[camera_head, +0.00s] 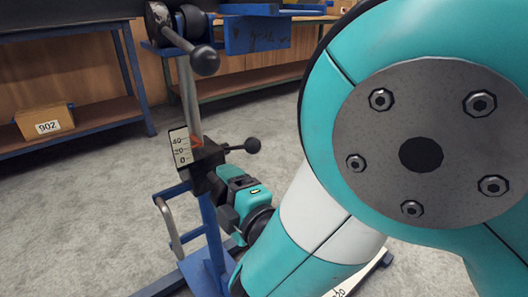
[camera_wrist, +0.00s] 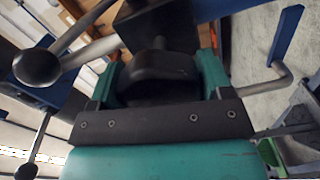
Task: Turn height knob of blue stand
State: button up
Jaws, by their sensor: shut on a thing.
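The blue stand (camera_head: 212,235) rises left of centre in the head view, with a steel post (camera_head: 190,95) above a black clamp block (camera_head: 207,160). A white scale plate (camera_head: 181,147) marked 0, 20 and 40 sits by the block, with a red pointer beside it. My gripper (camera_head: 226,196) is at the block's lower right side. In the wrist view, its teal fingers stand on both sides of the black height knob (camera_wrist: 160,68), shut on it. The knob is mostly hidden by my gripper in the head view.
A lever with a black ball (camera_head: 253,145) sticks out of the block just above my gripper. Another ball-ended lever (camera_head: 205,61) is at the stand's top. A bent handle (camera_head: 168,225) is at the left. A workbench holds a box marked 902 (camera_head: 45,121). Grey floor is open behind.

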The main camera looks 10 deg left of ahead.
jog(key=shift+n, duration=0.3)
jog(key=o, duration=0.9)
